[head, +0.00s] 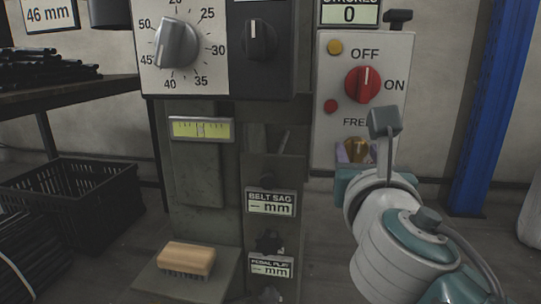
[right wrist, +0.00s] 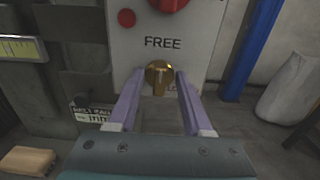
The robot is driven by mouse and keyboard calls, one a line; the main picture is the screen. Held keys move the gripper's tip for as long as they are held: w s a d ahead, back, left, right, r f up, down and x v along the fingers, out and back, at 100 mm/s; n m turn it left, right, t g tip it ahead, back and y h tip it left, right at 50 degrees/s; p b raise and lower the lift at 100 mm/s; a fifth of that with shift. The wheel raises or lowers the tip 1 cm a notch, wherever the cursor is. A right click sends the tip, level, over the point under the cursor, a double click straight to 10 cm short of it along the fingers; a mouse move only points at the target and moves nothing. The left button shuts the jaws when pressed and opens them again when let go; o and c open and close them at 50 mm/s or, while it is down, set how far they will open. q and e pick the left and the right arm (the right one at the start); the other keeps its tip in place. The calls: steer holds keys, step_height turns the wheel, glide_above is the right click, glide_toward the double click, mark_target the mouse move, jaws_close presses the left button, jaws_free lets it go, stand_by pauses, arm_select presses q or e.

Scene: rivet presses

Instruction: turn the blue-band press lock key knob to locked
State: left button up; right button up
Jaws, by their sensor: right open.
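The brass lock key knob (right wrist: 158,72) is on the light grey control panel (right wrist: 193,52), just below the word FREE. Its grip stands about upright in the right wrist view. In the head view the knob (head: 353,147) is partly hidden by my right arm. My right gripper (right wrist: 160,88) is open, with its two pale purple fingers on either side of the knob, tips close to the panel. I cannot tell whether either finger touches it. Lettering at the knob's lower right is mostly covered by a finger. No blue band shows on this press. My left gripper is out of view.
A blue post (head: 492,110) stands at the right. A wooden brush (head: 187,259) lies on the press's foot at the lower left.

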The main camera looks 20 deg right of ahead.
jaws_close()
stand_by(0.5)
